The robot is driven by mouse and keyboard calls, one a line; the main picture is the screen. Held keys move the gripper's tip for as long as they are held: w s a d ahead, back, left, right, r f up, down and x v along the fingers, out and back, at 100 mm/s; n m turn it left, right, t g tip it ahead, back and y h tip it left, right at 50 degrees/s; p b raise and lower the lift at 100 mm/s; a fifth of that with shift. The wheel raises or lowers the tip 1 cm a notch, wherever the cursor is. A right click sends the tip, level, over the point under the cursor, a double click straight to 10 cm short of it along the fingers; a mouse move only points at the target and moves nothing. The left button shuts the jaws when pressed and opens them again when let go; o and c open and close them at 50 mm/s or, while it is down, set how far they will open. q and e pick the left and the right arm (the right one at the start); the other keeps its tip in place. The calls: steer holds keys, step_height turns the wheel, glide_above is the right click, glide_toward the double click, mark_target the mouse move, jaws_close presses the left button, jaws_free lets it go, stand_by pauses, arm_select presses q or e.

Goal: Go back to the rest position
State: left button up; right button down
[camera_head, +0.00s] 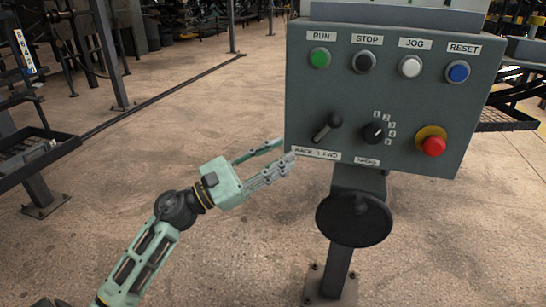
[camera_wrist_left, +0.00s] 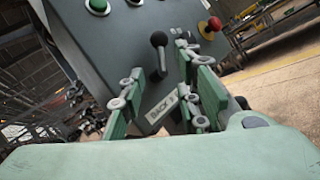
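My left gripper (camera_head: 287,150) is open, with a clear gap between its two fingers and nothing held. It is in front of the lower left edge of the grey control panel (camera_head: 300,90). In the left wrist view, the black-knobbed lever (camera_wrist_left: 158,42) shows beyond and between the open fingers (camera_wrist_left: 165,75); the lever (camera_head: 328,126) stands apart from the fingertips in the head view. The label under the lever, reading BACK and FWD (camera_head: 317,154), is partly near the fingertips. My right gripper is not in view.
The panel carries green (camera_head: 319,58), black (camera_head: 364,62), white (camera_head: 410,66) and blue (camera_head: 457,72) buttons, a rotary knob (camera_head: 374,132) and a red stop button (camera_head: 433,146). A black handwheel (camera_head: 354,219) is on its post. Metal racks stand left. Open floor (camera_head: 150,140) lies between.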

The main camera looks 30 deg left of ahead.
arm_select(q)
steer(key=shift+s+a+f, duration=0.15)
steer(key=shift+s+a, duration=0.1)
steer(key=shift+s, duration=0.1)
stand_by(0.3)
